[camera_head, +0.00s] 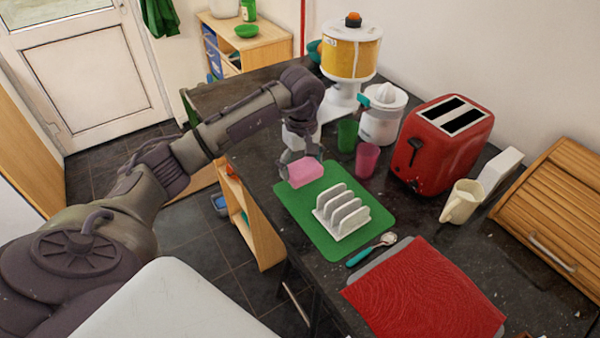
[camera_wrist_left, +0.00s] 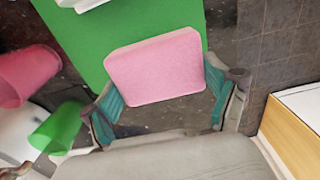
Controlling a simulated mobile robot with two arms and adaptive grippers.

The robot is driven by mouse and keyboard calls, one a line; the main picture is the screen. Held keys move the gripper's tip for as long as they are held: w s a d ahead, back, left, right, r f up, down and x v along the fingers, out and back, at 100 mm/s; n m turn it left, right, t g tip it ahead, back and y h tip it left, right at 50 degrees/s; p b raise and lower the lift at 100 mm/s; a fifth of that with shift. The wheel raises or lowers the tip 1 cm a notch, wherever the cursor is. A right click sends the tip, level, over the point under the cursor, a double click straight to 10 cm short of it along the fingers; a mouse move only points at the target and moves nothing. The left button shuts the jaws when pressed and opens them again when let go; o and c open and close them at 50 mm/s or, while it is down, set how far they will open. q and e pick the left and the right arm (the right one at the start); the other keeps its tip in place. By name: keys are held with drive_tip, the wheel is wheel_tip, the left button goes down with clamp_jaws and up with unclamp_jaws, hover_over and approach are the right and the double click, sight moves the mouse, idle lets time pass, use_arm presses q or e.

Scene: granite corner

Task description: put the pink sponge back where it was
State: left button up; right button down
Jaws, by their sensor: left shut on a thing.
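The pink sponge (camera_head: 305,172) is held by my left gripper (camera_head: 297,165) near the far end of the green mat (camera_head: 319,248). My left gripper is shut on it. In the left wrist view the sponge (camera_wrist_left: 156,68) sits between the two teal-padded fingers (camera_wrist_left: 160,98), with the green mat (camera_wrist_left: 105,30) behind it. I cannot tell for certain whether the sponge touches the mat or hangs just above it. A white rack (camera_head: 341,211) stands on the mat. My right gripper is not in view.
A pink cup (camera_head: 367,160) and a green cup (camera_head: 347,136) stand close to the right of the gripper. A red toaster (camera_head: 441,145), white juicer (camera_head: 382,115) and cream mug (camera_head: 461,202) stand farther right. A teal-handled spoon (camera_head: 371,250) and red cloth (camera_head: 425,290) lie nearer.

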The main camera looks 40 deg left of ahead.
sight(300, 177)
use_arm(q)
wheel_tip(300, 177, down, 4)
drive_tip(key=shift+a+r+p, duration=0.1)
drive_tip(key=shift+a+p, duration=0.05)
drive_tip(key=shift+p, duration=0.6)
drive_tip(key=shift+f, duration=0.2)
drive_tip(key=shift+f, duration=0.1)
drive_tip(key=shift+f, duration=0.15)
drive_tip(key=o, duration=0.9)
